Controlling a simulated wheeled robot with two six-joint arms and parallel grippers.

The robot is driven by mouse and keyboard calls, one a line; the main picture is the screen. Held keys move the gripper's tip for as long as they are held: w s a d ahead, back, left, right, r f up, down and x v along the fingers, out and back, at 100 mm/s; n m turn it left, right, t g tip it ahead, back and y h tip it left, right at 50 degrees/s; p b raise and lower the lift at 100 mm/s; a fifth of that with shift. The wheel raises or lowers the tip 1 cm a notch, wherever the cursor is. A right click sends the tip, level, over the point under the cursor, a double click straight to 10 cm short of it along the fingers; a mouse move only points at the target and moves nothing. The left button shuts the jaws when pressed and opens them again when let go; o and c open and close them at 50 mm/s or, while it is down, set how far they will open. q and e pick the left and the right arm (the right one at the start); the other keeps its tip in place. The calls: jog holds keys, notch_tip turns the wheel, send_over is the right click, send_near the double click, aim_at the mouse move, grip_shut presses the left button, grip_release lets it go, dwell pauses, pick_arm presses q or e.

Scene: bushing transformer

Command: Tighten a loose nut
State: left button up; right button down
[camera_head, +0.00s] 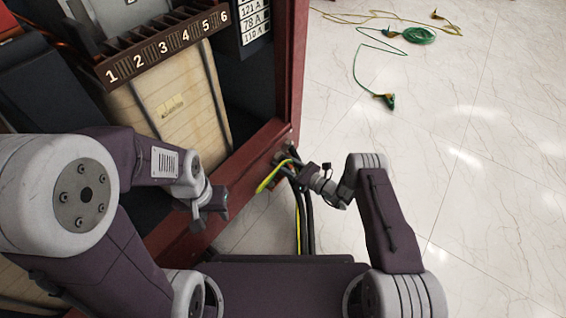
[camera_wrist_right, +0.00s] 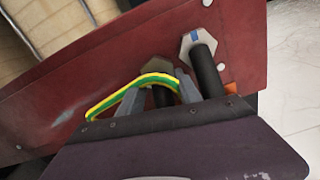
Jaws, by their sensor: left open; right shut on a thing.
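My right gripper (camera_head: 290,168) is at the lower red frame, beside a yellow-green cable. In the right wrist view its fingers (camera_wrist_right: 158,92) close around a dark hex nut (camera_wrist_right: 161,97), partly hidden by the yellow-green cable (camera_wrist_right: 120,92) looping across it. Beside it, a lighter hex nut (camera_wrist_right: 190,46) with a blue mark sits against the red plate, with a black cable (camera_wrist_right: 208,75) running from it. My left gripper (camera_head: 208,208) is open and empty, in front of the cabinet and apart from the nuts.
The red cabinet frame (camera_head: 290,75) borders the transformer, with a numbered rack (camera_head: 165,45) above a pale panel (camera_head: 175,105). Black cables (camera_head: 307,220) hang below the right gripper. Green and yellow cables (camera_head: 418,35) lie on the otherwise clear floor (camera_head: 480,150).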

jog(key=m, duration=0.3)
jog(key=shift+s+r+p, duration=0.1)
jog(key=shift+s+p, duration=0.05)
jog(key=shift+p, duration=0.2)
jog(key=m, duration=0.3)
jog(key=shift+s+a+m, duration=0.1)
jog(key=shift+a+m, duration=0.05)
jog(key=shift+m, duration=0.25)
jog(key=m, duration=0.1)
jog(key=m+p, duration=0.1)
jog(key=m, duration=0.1)
jog(key=shift+s+r+m, duration=0.1)
jog(key=shift+r+m, duration=0.1)
jog(key=shift+m, duration=0.1)
jog(key=shift+a+r+m, duration=0.1)
jog(key=shift+m, duration=1.8)
jog(key=c, duration=1.1)
grip_release()
